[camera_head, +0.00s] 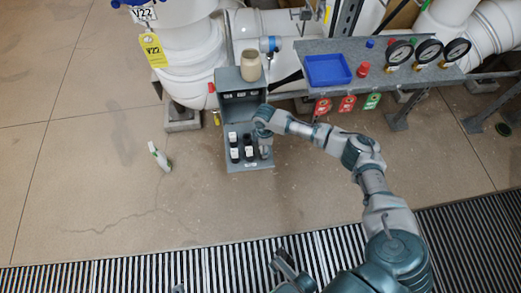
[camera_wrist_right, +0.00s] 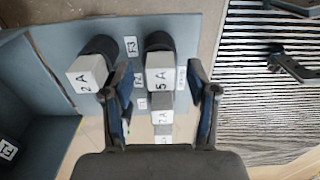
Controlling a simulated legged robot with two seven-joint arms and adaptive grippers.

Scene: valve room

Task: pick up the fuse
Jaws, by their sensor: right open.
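The grey fuse box (camera_head: 226,105) stands open on the floor, with several black fuses with white caps (camera_head: 234,153) in its lower panel. In the right wrist view, a fuse marked 2 A (camera_wrist_right: 88,72) is left of the fingers. A fuse marked 5 A (camera_wrist_right: 161,77) lies in line with the gap, with smaller white labelled blocks below it. My right gripper (camera_wrist_right: 160,90) is open and empty, its fingers on either side of that line. In the head view the right gripper (camera_head: 264,148) is over the panel's right side.
A beige jar (camera_head: 250,66) stands on top of the box. A grey shelf holds a blue tray (camera_head: 327,70), red and blue knobs and gauges (camera_head: 428,51). White pipes are behind.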

